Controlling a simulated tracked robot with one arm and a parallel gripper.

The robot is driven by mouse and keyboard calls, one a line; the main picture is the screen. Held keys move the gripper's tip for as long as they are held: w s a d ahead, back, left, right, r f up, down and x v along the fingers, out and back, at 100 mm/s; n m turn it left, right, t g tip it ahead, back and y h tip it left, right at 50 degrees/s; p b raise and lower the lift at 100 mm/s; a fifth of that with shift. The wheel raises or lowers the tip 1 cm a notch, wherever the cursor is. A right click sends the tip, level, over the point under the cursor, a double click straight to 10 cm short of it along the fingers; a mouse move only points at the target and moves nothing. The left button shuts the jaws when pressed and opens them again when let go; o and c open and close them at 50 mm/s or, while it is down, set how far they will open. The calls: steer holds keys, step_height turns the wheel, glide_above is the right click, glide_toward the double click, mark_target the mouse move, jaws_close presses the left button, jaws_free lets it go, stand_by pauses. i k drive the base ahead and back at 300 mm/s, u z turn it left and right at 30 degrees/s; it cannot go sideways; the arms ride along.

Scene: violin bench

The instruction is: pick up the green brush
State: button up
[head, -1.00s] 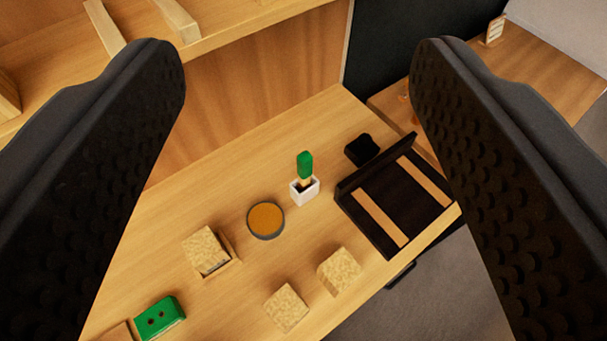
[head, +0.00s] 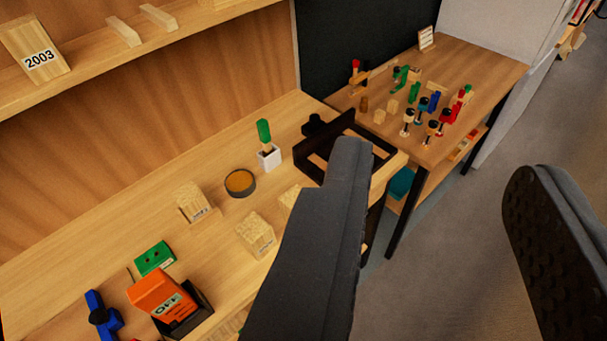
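The green brush (head: 264,134) stands upright, green end up, in a small white square holder (head: 269,158) on the wooden bench. It is left of and beyond my gripper (head: 435,185). My gripper is open and empty, with its two dark fingers wide apart. The left finger covers part of the bench front and part of a dark frame; the right finger is over the grey floor.
A round amber dish (head: 240,183) and pale blocks (head: 256,233) stand near the holder. A dark frame (head: 315,160) is right of it. An orange box (head: 163,294) and green block (head: 154,258) lie front left. A side table (head: 480,75) holds several small coloured items.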

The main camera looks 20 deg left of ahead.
mark_target(263, 124)
steer(key=u, duration=0.5)
steer(key=k, duration=0.2)
steer(key=z, duration=1.1)
steer(key=i, duration=1.25)
steer(key=u, duration=0.85)
steer(key=i, duration=0.6)
steer(key=u, duration=0.5)
